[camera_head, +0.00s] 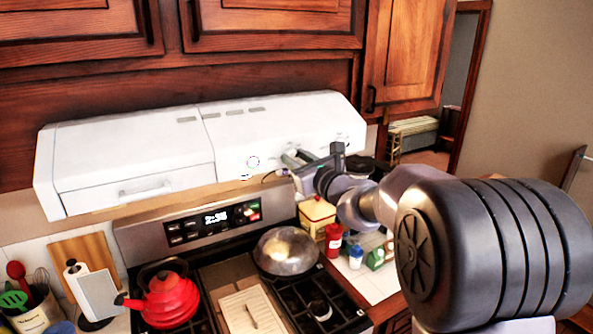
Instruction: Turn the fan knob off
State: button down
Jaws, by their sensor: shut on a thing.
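The white range hood (255,135) hangs under the cabinets above the stove. Small round controls (340,137) sit near the panel's right end. My gripper (291,158) reaches in from the right, with its fingertips at the hood's front panel, right of the ring mark. It is shut on the fan knob, which is mostly hidden by the fingers. The knob's exact angle cannot be told.
Below stands a stove with a red kettle (165,300), a domed metal lid (286,251) and a control panel (213,220). Bottles, including a red one (333,240), stand on the counter under my arm. Wooden cabinets (270,25) hang just above the hood.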

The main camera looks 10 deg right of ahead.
jog(key=n+b, duration=0.7)
jog(key=b, duration=0.3)
jog(key=shift+f, duration=0.1)
dwell(0.3)
jog(key=c, duration=1.1)
grip_release()
jog(key=shift+o, duration=0.2)
jog(key=b+v, duration=0.1)
jog(key=v, duration=1.6)
jog(key=shift+s, duration=0.2)
